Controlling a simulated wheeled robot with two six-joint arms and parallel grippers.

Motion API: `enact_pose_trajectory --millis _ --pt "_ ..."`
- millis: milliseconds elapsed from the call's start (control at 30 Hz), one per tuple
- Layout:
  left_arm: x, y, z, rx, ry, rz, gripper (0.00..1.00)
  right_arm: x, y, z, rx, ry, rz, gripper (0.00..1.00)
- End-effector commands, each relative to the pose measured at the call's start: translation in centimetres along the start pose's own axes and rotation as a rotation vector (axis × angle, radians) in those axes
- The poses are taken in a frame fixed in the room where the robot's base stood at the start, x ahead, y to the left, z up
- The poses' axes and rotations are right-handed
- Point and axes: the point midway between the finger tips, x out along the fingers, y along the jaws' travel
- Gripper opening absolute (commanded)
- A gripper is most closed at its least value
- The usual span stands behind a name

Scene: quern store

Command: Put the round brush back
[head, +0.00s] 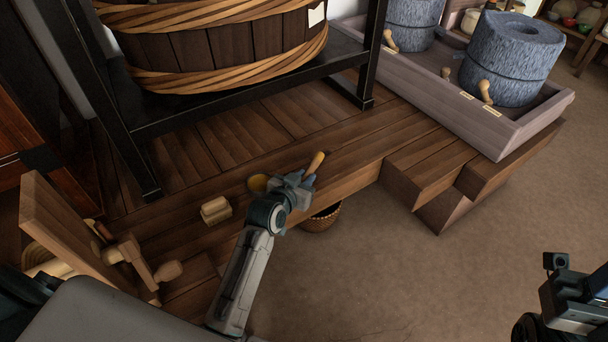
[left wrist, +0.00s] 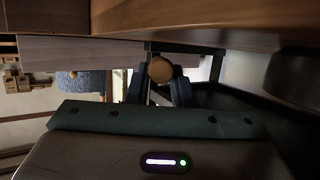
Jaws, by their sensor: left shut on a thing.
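My left gripper (head: 306,180) is shut on a wooden handle (head: 316,162), which sticks out past the fingers over the front edge of the wooden platform. In the left wrist view the handle's round end (left wrist: 160,70) shows between the two dark fingers. The handle seems to belong to the round brush, but no bristles can be made out. My right gripper's part of the arm (head: 572,300) shows at the lower right, away from the platform; its fingers cannot be made out.
A wooden rack with pegs (head: 128,252) stands at left. A woven basket (head: 322,219) sits below the edge. Stone querns (head: 510,60) stand in a tray (head: 492,135).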

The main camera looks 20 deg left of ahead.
Motion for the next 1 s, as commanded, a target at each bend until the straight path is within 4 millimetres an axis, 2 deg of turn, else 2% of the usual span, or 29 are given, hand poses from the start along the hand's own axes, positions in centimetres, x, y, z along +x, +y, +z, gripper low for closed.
enact_pose_trajectory --millis 433,467,567,600,867,1000 --pt "0.2 0.0 0.6 0.001 0.001 -0.001 0.00 0.4 0.0 -0.1 -0.001 0.018 0.002 0.36" --pt "0.2 0.0 0.6 0.001 0.001 -0.001 0.22 0.4 0.0 -0.1 -0.001 0.018 0.002 0.36" --pt "0.2 0.0 0.6 0.001 0.001 -0.001 0.42 0.4 0.0 -0.1 -0.001 0.018 0.002 0.36" --pt "0.2 0.0 0.6 0.001 0.001 -0.001 0.46 0.4 0.0 -0.1 -0.001 0.018 0.002 0.36" --pt "0.1 0.0 0.6 0.001 0.001 -0.001 0.46 0.2 0.0 -0.1 0.000 0.010 0.002 0.36" --pt "-0.9 0.0 0.5 0.001 0.000 -0.001 0.46 0.5 0.1 -0.1 0.000 0.005 0.002 0.36"
